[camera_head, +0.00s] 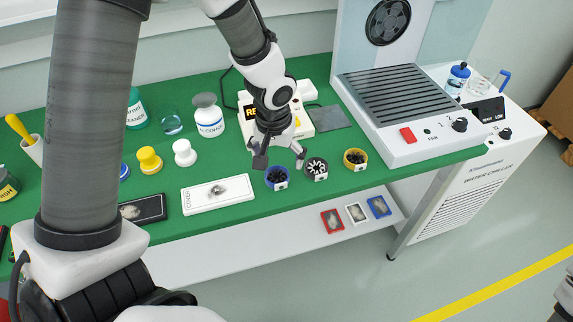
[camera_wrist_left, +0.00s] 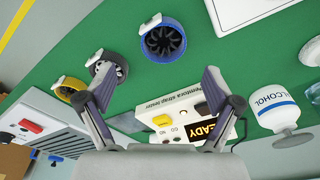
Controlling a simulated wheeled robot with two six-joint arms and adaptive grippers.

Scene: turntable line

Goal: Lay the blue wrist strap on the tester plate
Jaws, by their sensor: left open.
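The blue wrist strap (camera_head: 269,183), a coiled ring with a dark inside and a white tag, lies on the green bench top. In the left wrist view the blue strap (camera_wrist_left: 147,50) is above centre, beyond my open fingertips. My left gripper (camera_head: 280,153) hangs open and empty just behind and above the strap, with clear space between its fingers; its fingers also show in the wrist view (camera_wrist_left: 158,82). The white strap tester (camera_head: 304,122) with a READY display stands behind the gripper, partly hidden by it. A flat grey plate (camera_head: 329,117) lies at the tester's right.
A black strap (camera_head: 316,168) and a yellow strap (camera_head: 355,159) lie right of the blue one. A white cover (camera_head: 218,194) lies to its left, and an alcohol bottle (camera_head: 208,118) stands behind. A white fan unit (camera_head: 401,150) stands at the right.

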